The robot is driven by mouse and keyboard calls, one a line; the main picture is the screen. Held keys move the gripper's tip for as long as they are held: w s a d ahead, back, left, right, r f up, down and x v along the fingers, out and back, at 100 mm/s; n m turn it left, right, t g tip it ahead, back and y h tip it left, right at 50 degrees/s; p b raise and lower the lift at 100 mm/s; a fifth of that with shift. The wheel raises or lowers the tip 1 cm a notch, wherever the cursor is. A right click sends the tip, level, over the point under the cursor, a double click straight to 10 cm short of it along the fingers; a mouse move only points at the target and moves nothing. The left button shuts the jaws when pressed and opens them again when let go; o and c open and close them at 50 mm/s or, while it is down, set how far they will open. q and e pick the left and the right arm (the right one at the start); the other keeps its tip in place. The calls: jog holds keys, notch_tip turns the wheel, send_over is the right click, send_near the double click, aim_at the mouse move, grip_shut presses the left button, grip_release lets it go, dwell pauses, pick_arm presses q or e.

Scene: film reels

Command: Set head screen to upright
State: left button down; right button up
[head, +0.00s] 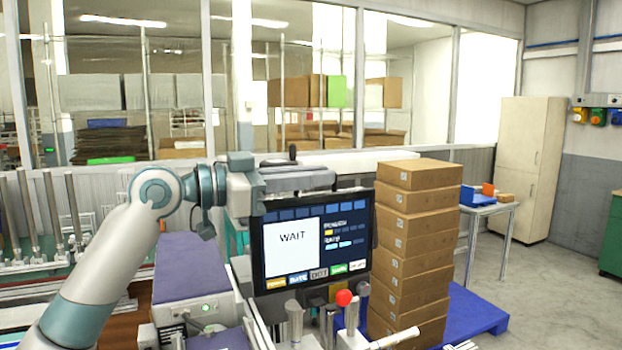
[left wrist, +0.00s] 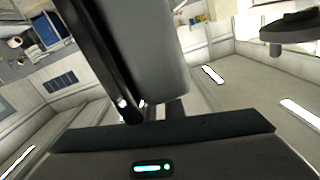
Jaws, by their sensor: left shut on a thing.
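The head screen (head: 342,238) is a dark-framed display reading "WAIT" on a white panel, with a row of coloured buttons along its bottom. It faces me, and its top edge slants in the picture; I cannot tell its exact tilt. My left arm comes in from the left, and my left gripper (head: 318,182) is at the screen's top edge, shut on it. The contact itself is hard to make out. In the left wrist view, large dark and grey parts fill the middle, and the held edge is not clear. My right gripper is not in view.
A tall stack of brown boxes (head: 411,235) stands close to the screen's right on a blue pallet (head: 482,312). A red-knobbed lever (head: 344,298) rises below the screen. A purple-topped unit (head: 190,268) lies left of it. Open floor shows at the right.

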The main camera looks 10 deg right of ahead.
pick_arm(q)
jog(key=c, duration=1.9)
grip_release()
jog(key=shift+s+a+b, duration=0.15)
jog(key=shift+a+b, duration=0.2)
jog(key=shift+a, duration=0.2)
jog(key=s+a+b, duration=0.3)
jog(key=a+b, duration=0.3)
jog(key=a, duration=1)
jog(key=shift+s, duration=0.1)
